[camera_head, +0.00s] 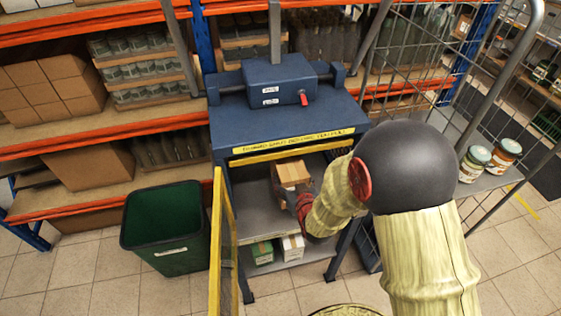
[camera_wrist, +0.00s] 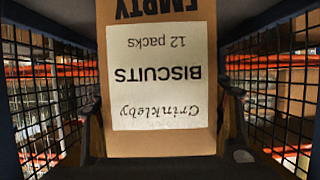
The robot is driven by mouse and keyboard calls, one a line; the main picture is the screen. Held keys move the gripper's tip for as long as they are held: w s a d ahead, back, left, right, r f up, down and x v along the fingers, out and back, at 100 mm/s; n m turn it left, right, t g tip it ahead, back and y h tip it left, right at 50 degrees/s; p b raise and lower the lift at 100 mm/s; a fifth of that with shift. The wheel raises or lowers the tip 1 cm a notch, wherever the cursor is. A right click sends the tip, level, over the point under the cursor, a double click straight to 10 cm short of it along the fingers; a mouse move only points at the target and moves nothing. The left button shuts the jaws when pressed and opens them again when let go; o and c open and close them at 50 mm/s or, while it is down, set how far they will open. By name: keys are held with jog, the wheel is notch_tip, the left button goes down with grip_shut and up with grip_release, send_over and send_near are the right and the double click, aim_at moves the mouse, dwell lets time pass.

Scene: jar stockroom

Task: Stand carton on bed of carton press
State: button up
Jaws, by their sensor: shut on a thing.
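The carton (camera_head: 292,175) is brown cardboard and is inside the blue carton press (camera_head: 270,118), over its grey bed (camera_head: 258,212). My gripper (camera_head: 290,190) reaches in through the open front and is shut on the carton. In the wrist view the carton (camera_wrist: 155,135) fills the middle, with dark fingers of my gripper (camera_wrist: 160,130) at both sides. Its white label reads "Crinkleby Biscuits 12 packs", with "EMPTY" beyond, upside down in this view. I cannot tell whether its base touches the bed.
The press's yellow-framed mesh door (camera_head: 226,245) stands open on the left. Mesh side walls (camera_wrist: 45,95) flank the carton. A green bin (camera_head: 165,225) stands left. A wire cage trolley with two jars (camera_head: 475,160) stands right. Small boxes (camera_head: 291,247) sit on the press's lower shelf.

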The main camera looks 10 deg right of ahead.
jog(key=w+b, duration=0.1)
jog(key=w, duration=1)
jog(key=shift+w+b, duration=0.35)
jog(key=shift+w, duration=0.05)
jog(key=shift+f+b, duration=0.65)
jog(key=shift+f, duration=1.1)
jog(key=shift+w, duration=0.1)
jog(key=shift+f, duration=0.2)
jog(key=o, duration=1.5)
jog(key=shift+r, duration=0.1)
jog(key=shift+r, duration=0.15)
jog(key=p+v, duration=0.2)
jog(key=v, duration=1)
jog(key=shift+p, duration=0.35)
